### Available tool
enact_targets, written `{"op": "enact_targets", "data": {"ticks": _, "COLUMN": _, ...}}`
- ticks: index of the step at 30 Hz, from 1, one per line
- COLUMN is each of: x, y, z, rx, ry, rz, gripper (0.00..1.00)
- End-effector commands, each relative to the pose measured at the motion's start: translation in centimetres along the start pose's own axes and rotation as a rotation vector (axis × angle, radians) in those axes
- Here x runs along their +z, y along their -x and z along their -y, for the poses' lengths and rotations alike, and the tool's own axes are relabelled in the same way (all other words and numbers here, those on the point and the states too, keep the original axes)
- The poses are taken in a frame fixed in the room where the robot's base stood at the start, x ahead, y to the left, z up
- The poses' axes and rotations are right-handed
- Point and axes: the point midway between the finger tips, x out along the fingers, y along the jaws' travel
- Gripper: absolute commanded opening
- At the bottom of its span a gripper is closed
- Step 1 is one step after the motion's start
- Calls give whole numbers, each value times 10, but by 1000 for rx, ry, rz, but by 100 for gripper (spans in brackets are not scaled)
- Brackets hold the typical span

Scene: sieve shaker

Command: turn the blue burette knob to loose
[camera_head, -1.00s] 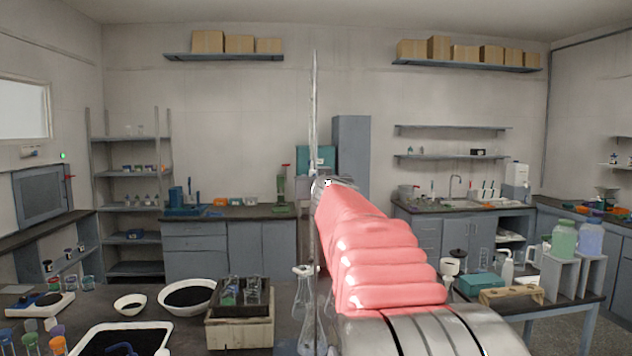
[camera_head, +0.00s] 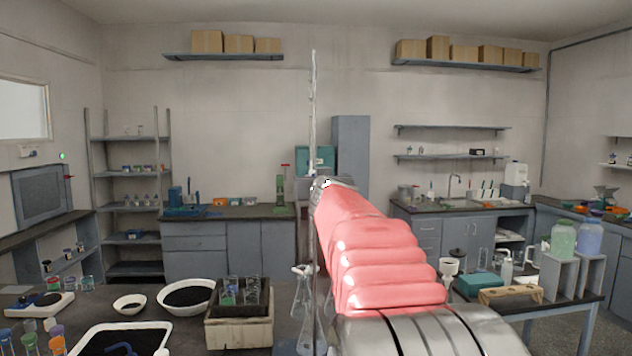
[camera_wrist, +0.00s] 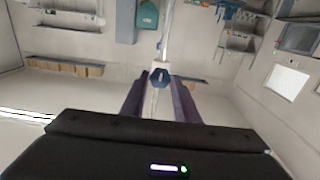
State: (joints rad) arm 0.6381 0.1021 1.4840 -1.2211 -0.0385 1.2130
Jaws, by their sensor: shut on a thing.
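The burette (camera_head: 314,110) is a thin, clear upright tube in the head view. My pink-sleeved arm reaches up to it and hides the knob and most of my gripper there. In the wrist view, the blue burette knob (camera_wrist: 160,71) sits between the tips of the two dark purple fingers. My gripper (camera_wrist: 160,80) is shut on the knob. The tube also shows in the wrist view (camera_wrist: 167,30), running past the knob. The knob's exact turn angle is hard to tell.
Glass flasks (camera_head: 303,300) stand at the tube's foot. On the bench are a wooden box with jars (camera_head: 238,328), white bowls (camera_head: 190,310) and a black-filled tray (camera_head: 85,352). A side table (camera_head: 560,305) with jars and a teal box stands at right.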

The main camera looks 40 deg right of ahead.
Motion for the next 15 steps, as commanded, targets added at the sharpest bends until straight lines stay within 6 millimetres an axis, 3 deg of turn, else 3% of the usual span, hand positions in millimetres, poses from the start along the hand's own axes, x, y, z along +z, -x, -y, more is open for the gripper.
{"op": "enact_targets", "data": {"ticks": 15, "x": -3, "y": -1, "z": 4, "rx": -7, "ry": 210, "rz": -7, "gripper": 5}}
